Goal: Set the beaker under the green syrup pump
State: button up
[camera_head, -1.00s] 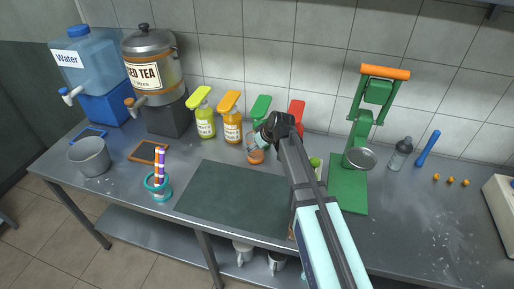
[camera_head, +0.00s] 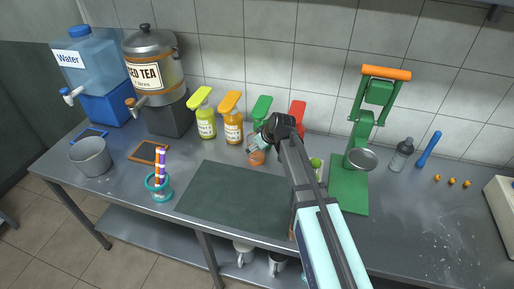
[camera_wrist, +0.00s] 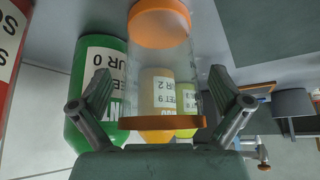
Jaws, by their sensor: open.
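The beaker, clear with orange ends, shows its lower orange end (camera_head: 257,157) in the head view, at the back edge of the dark mat. In the wrist view the clear beaker (camera_wrist: 160,75) appears between the two fingers of my gripper (camera_wrist: 163,82). The fingers are apart, one on each side of it; contact is not clear. My gripper (camera_head: 258,142) hides the beaker's upper part in the head view. The green syrup pump (camera_head: 261,108) is just behind; its green bottle (camera_wrist: 95,95) shows in the wrist view. Whether the beaker is exactly under the spout is unclear.
Yellow (camera_head: 206,120) and orange (camera_head: 231,120) syrup pumps stand left of the green one, a red pump (camera_head: 297,110) right. A green press (camera_head: 348,185) stands further right. The dark mat (camera_head: 235,200) in front is bare where visible. A straw cup (camera_head: 158,187) stands left.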

jog(key=b+v, duration=0.1)
jog(key=v, duration=0.6)
